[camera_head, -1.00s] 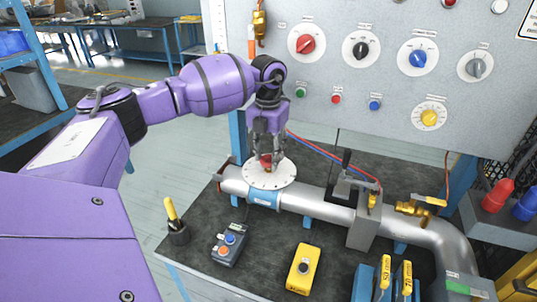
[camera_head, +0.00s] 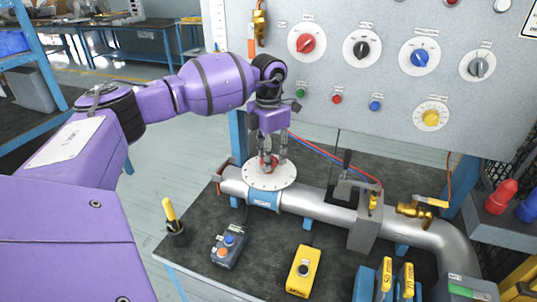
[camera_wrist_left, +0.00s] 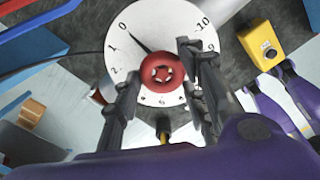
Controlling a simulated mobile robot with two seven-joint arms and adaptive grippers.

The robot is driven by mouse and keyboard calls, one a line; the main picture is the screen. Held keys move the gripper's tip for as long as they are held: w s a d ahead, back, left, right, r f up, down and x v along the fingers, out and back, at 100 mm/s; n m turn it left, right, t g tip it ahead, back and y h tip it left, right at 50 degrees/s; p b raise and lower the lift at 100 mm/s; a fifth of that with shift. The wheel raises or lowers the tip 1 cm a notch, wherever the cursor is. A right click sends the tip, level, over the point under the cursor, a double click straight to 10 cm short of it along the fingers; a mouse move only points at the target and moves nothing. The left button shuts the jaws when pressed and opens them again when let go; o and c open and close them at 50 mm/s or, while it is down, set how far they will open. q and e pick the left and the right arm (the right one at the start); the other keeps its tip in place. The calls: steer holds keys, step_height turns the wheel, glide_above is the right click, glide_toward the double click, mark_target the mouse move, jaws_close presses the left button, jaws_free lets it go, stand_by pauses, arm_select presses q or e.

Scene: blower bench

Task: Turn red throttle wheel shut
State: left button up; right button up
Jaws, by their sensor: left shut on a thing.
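The red throttle wheel (camera_wrist_left: 163,73) sits at the centre of a round white numbered dial (camera_wrist_left: 155,20) on the silver pipe. In the left wrist view, the dark pointer beside the wheel points close to the 0 mark. My left gripper (camera_head: 270,163) reaches down from above, with one finger on each side of the wheel, and is shut on it. In the head view the fingers partly hide the wheel (camera_head: 267,169). The dial (camera_head: 270,182) shows around them. My right gripper is not in view.
A grey panel (camera_head: 390,105) with coloured knobs stands behind the pipe.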

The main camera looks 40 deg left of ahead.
arm_select(q)
steer(key=shift+a+r, duration=0.1)
steer(key=shift+a, duration=0.05)
steer(key=o, duration=0.9)
steer(key=shift+w, duration=0.1)
steer(key=shift+o, duration=1)
step_height(320, 180, up, 12)
